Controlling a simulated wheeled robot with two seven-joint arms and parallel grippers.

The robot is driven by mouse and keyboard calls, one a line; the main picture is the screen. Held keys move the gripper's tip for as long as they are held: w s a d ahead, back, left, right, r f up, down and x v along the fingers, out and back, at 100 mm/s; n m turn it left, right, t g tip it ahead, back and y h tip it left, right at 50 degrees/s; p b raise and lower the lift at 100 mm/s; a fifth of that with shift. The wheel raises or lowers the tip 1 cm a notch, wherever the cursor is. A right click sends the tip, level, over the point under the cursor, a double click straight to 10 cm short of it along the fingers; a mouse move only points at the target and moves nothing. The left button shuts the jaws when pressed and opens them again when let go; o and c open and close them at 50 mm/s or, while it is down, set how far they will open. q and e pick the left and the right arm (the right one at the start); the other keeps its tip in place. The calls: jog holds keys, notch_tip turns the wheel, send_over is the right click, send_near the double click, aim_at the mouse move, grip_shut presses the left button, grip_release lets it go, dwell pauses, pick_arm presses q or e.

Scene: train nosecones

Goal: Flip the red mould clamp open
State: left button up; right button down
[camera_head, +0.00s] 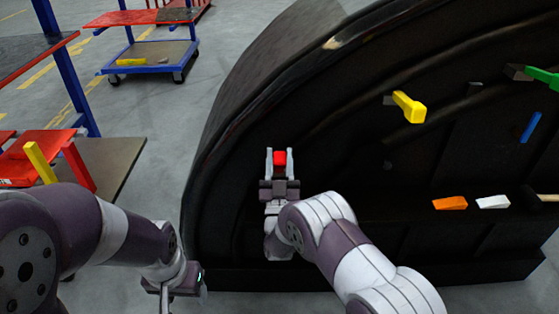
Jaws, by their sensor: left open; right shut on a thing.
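The red mould clamp (280,158) is on the dark mould (330,130), near its left side. Only its red end shows; the rest is hidden behind my gripper. My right gripper (281,162) has its two fingers on either side of the red clamp and is shut on it. My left gripper (166,300) is low at the bottom left, clear of the mould. It is open and partly cut off by the lower edge of the view.
The mould also carries a yellow clamp (409,107), a green clamp (543,77), a blue piece (530,127), an orange wedge (450,203) and a white wedge (493,202). A blue-framed cart (150,57) stands at the back left. Open grey floor lies between.

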jog(key=c, duration=0.8)
grip_release()
jog(key=shift+o, duration=0.2)
jog(key=shift+f, duration=0.1)
jog(key=v, duration=0.6)
jog(key=shift+s+f, duration=0.1)
jog(key=shift+s, duration=0.05)
jog(key=b+v, duration=0.2)
jog(key=v, duration=0.4)
jog(key=shift+s, duration=0.2)
